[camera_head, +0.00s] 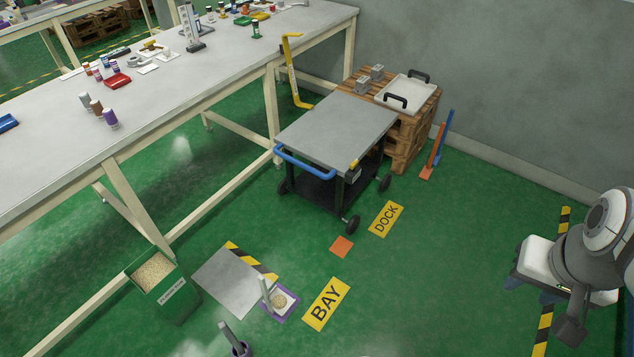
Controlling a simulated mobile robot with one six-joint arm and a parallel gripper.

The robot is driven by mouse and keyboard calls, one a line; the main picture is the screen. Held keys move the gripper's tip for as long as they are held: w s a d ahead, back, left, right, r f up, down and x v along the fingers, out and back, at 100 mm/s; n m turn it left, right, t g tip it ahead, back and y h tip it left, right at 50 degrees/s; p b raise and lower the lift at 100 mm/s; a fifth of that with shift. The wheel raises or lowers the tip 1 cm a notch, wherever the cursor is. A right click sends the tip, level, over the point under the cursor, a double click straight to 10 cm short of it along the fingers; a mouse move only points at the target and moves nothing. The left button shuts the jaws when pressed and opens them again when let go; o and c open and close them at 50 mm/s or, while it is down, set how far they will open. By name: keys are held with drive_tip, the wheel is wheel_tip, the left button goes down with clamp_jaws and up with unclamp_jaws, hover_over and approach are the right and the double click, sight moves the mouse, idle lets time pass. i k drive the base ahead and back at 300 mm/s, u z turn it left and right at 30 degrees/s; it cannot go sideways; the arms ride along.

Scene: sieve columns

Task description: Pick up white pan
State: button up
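A shallow white pan (392,97) with a raised rim and a black handle at each of two opposite ends lies on a stack of wooden pallets (402,150) by the grey wall. It looks empty and level. Part of my arm (600,235), grey and white, shows at the right edge, far from the pan. No gripper fingers can be made out, so I cannot see whether my gripper holds anything.
A grey cart (340,130) with a blue handle stands before the pallets. Two small grey blocks (368,79) lie beside the pan. Orange and blue bars lean at the pallets' right. A long bench (160,90) fills the left. Green floor is clear at centre right.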

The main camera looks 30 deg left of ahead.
sight(276, 300)
drive_tip(key=u, duration=0.85)
drive_tip(key=i, duration=1.15)
drive_tip(key=u, duration=0.8)
drive_tip(key=k, duration=0.75)
drive_tip(key=u, duration=0.2)
drive_tip(key=i, duration=0.85)
drive_tip(key=z, duration=0.1)
